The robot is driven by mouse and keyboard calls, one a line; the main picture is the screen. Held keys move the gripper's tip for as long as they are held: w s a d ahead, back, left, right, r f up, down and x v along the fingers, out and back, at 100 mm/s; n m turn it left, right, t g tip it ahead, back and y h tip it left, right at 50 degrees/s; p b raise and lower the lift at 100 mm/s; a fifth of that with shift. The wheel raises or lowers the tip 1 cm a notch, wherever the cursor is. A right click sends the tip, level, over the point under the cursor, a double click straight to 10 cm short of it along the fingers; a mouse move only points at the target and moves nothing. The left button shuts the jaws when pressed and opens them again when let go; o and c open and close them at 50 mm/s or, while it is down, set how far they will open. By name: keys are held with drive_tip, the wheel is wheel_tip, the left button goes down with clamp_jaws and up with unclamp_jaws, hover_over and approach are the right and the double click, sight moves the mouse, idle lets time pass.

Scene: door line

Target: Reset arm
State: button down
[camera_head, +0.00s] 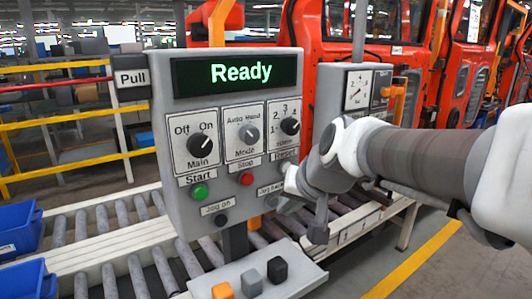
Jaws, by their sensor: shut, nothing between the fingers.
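My arm reaches in from the right, and its gripper (299,186) is at the lower right of the grey control panel (225,192). The gripper is shut with nothing held, though its fingertips are hard to make out. It covers part of the panel there, including a button area under a partly hidden label. I cannot tell whether it touches the panel. The display (235,74) reads "Ready" in green. Below it are the Main knob (200,144), the Mode knob (248,133) and a numbered knob (290,126). A green Start button (199,191) and red Stop button (247,178) show.
A shelf (300,283) below the panel holds an orange, a grey and a black block. A roller conveyor (110,249) runs behind, with blue bins (20,228) at left. Yellow rails (75,123) and orange vehicles (310,40) are behind.

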drive_tip(key=s+d+f+g+h, duration=0.1)
drive_tip(key=s+d+f, duration=0.1)
drive_tip(key=s+d, duration=0.3)
drive_tip(key=s+d+f+n+h+p, duration=0.1)
drive_tip(key=s+d, duration=0.4)
drive_tip(key=s, duration=0.8)
drive_tip(key=shift+s+f+g+h, duration=0.15)
drive_tip(key=shift+f+g+h, duration=0.25)
drive_tip(key=shift+f+h, duration=0.3)
